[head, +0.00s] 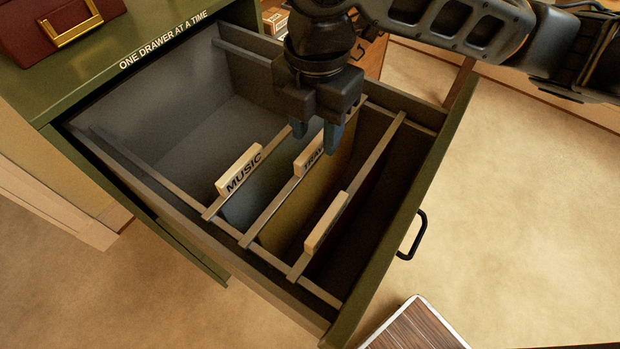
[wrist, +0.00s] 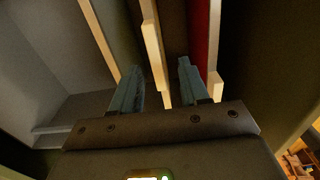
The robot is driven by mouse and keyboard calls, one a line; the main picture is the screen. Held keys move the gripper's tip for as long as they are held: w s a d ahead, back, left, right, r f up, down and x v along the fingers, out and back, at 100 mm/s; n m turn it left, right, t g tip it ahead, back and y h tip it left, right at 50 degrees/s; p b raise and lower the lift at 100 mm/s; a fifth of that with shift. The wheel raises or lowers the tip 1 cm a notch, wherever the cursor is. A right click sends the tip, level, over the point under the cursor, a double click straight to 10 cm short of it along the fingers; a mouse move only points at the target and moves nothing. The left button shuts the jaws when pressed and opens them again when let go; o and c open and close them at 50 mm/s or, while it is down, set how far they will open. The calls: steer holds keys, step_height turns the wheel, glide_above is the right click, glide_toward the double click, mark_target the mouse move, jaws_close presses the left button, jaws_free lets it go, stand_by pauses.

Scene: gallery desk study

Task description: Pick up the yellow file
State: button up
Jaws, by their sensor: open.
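The yellow file (head: 283,222) hangs in the open drawer, between the blue-grey MUSIC file and a dark red one. Its pale tab reads "TRAV", the rest hidden by my gripper (head: 316,134). My gripper points down at the file's top edge, open. In the wrist view, the two blue fingers of my gripper (wrist: 158,75) stand apart, with a pale tab (wrist: 152,45) and a brownish file face (wrist: 173,28) showing between them. I cannot tell whether the fingers touch the file. The fingers hold nothing visibly.
The blue-grey MUSIC file (head: 240,205) hangs to the left. The dark red file (wrist: 201,28) is close on the right. Drawer rails (head: 275,215) run between the files. The drawer's green front (head: 415,190) has a black handle (head: 412,236). The drawer's left part is empty.

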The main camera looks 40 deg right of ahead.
mark_target(314, 144)
steer(key=shift+w+d+f+p, duration=0.1)
steer(key=shift+w+f+p, duration=0.05)
steer(key=shift+f, duration=1.45)
steer(key=shift+w+f+p, duration=0.1)
steer(key=shift+f+p, duration=0.05)
steer(key=shift+f, duration=1.4)
jaws_close()
